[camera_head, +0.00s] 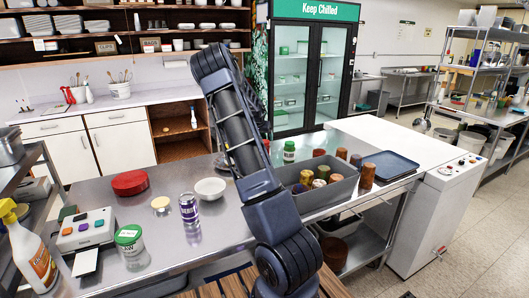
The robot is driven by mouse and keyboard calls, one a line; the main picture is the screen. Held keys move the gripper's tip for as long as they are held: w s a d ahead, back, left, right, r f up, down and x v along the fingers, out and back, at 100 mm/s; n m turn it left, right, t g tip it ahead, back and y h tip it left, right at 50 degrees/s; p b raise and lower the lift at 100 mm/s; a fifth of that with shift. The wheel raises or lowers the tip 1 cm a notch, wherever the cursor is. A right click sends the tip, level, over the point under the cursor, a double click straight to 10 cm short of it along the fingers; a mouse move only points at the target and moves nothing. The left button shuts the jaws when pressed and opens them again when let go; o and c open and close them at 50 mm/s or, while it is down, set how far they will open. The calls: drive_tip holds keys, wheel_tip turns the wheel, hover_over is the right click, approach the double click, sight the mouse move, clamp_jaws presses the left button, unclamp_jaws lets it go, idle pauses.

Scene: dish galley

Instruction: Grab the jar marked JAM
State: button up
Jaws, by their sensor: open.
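A clear jar with a green lid (130,240) stands upright at the front left of the steel counter. It has a pale label, but I cannot read the word on it for sure. A smaller white container with a green cap (289,152) stands farther back, behind the grey bin. I cannot read its label either. My arm rises through the middle of the view, well to the right of the front jar. My gripper does not show.
A grey bin (325,193) holds several cups or jars. A blue tray (390,165) lies at right.

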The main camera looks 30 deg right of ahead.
drive_tip(key=x, duration=0.9)
drive_tip(key=shift+s+d, duration=0.1)
drive_tip(key=shift+d, duration=0.05)
drive_tip(key=c, duration=1.4)
